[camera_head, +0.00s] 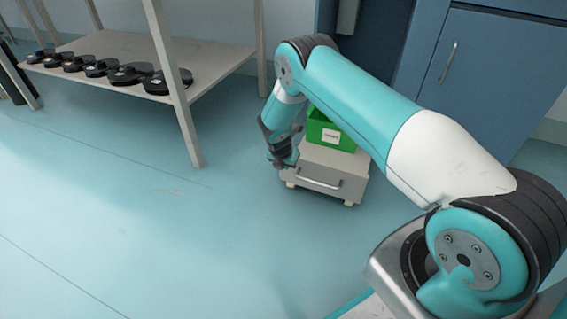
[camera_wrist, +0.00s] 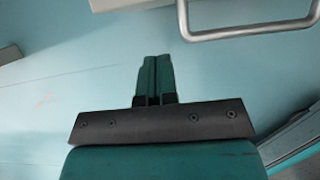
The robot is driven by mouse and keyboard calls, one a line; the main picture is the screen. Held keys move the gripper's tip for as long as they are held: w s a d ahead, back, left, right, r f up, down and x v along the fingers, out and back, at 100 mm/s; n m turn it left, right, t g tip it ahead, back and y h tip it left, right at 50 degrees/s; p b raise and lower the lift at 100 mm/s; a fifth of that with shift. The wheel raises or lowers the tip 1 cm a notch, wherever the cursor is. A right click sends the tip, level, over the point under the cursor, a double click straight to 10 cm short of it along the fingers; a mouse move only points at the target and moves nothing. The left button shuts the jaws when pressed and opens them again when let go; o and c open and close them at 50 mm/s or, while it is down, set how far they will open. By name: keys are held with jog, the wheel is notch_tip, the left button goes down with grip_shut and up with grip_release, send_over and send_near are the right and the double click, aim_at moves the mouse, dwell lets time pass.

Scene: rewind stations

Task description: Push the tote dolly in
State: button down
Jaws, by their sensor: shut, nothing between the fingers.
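The tote dolly (camera_head: 330,172) is a low grey box on small feet, with a metal bar handle (camera_head: 319,183) on its front face. A green tote (camera_head: 325,131) with a white label stands on top of it, partly hidden behind my arm. My gripper (camera_head: 280,162) is shut and empty at the dolly's front left corner. I cannot tell whether it touches the dolly. In the wrist view my shut fingers (camera_wrist: 155,75) point over the floor, and the dolly's handle (camera_wrist: 250,28) shows at the upper right, apart from them.
A shelf rack (camera_head: 210,70) with several black reels (camera_head: 130,73) on its lower board stands at the left, its front leg near the dolly. Blue cabinets (camera_head: 490,70) stand at the back right, with a dark recess (camera_head: 375,45) beside them. The floor (camera_head: 190,240) in front is clear.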

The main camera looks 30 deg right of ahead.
jog(key=w+d+b, duration=0.2)
jog(key=d, duration=0.1)
jog(key=shift+w+d+f, duration=0.15)
jog(key=shift+w, duration=0.15)
